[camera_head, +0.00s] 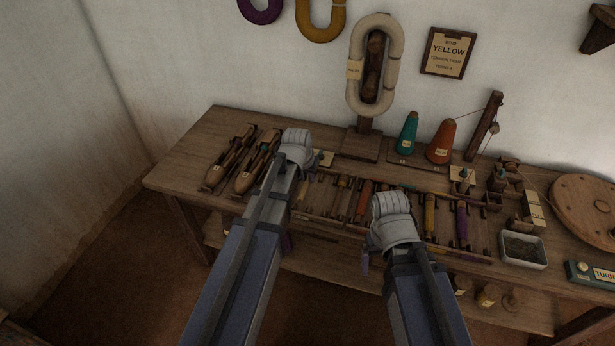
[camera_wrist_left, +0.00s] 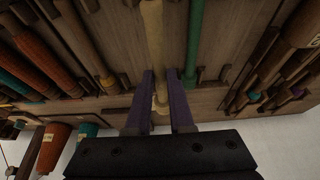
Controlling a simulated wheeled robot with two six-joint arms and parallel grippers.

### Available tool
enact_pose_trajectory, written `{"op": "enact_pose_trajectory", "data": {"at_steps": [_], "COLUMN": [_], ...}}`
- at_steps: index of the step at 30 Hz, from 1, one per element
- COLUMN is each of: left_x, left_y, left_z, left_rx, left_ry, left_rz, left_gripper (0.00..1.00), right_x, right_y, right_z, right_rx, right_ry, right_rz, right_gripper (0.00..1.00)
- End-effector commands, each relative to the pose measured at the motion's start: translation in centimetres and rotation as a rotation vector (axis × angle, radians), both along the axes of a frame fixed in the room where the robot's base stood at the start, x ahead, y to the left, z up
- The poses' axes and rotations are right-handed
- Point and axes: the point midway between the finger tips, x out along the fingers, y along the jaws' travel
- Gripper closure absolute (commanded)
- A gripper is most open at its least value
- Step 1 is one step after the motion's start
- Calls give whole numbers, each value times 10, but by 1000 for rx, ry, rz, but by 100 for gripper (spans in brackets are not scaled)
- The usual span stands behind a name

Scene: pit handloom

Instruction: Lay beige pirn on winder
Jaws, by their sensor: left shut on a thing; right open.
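The beige pirn (camera_wrist_left: 154,30) lies lengthwise between the two purple fingers of my left gripper (camera_wrist_left: 162,78) in the left wrist view, and the fingers are shut on it. Whether it is clear of the rack cannot be told. In the head view the arm and wrist of my left gripper hide the pirn and the fingertips. My right gripper (camera_head: 366,262) is open over the front of the rack, mostly hidden by its wrist. The winder (camera_head: 499,183), with small wooden blocks and a large round wheel (camera_head: 588,208), stands at the right of the bench.
Shuttles (camera_head: 229,160) lie at the left. Teal (camera_head: 407,135) and orange (camera_head: 441,142) cones stand behind. A dark-filled tray (camera_head: 523,251) sits near the wheel.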

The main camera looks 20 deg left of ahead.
Motion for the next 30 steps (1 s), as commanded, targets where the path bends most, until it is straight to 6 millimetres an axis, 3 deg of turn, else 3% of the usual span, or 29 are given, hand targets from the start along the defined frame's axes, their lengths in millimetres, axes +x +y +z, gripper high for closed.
{"op": "enact_pose_trajectory", "data": {"at_steps": [1, 6, 20, 30], "left_x": [0, 0, 0, 0], "left_y": [0, 0, 0, 0], "left_z": [17, 42, 66, 138], "left_rx": [0, 0, 0, 0], "left_ry": [0, 0, 0, 0], "left_rz": [0, 0, 0, 0], "left_gripper": [100, 100, 100, 100], "right_x": [0, 0, 0, 0], "right_y": [0, 0, 0, 0], "right_z": [17, 42, 66, 138], "right_rx": [0, 0, 0, 0], "right_ry": [0, 0, 0, 0], "right_rz": [0, 0, 0, -1], "right_gripper": [14, 14, 14, 14]}}
